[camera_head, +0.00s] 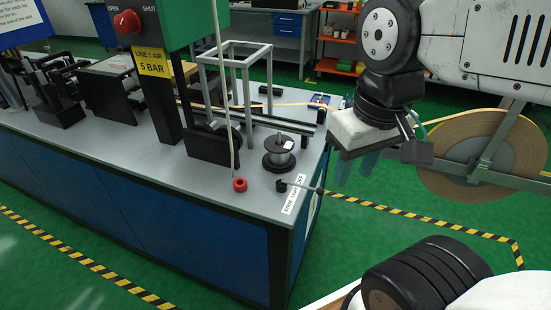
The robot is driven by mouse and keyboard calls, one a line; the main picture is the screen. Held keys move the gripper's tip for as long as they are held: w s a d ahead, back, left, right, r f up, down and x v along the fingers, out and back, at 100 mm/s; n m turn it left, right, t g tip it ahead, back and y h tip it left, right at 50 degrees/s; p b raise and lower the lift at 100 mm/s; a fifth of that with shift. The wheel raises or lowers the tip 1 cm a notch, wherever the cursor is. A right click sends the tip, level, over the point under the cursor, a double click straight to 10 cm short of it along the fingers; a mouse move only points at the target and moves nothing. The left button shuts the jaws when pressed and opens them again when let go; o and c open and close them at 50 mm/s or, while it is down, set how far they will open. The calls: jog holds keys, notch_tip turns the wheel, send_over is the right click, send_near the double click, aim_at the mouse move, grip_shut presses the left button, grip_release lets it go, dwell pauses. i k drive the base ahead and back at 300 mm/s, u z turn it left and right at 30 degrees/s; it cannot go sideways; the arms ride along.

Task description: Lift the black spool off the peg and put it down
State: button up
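A black spool (279,154) with a grey wound middle and a pale label on top stands upright near the right end of the grey bench top (150,152).
A red ball on a cord (240,185) hangs left of the spool. A lever (302,187) sticks out at the bench corner. A metal frame (236,85) stands behind. A large tape reel (462,150) is at right, beyond the arm. Green floor lies between.

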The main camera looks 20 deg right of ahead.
aim_at(278, 157)
jog(key=z, duration=0.35)
jog(key=k, duration=0.1)
jog(key=u, duration=1.05)
jog(key=i, duration=0.5)
jog(key=u, duration=0.05)
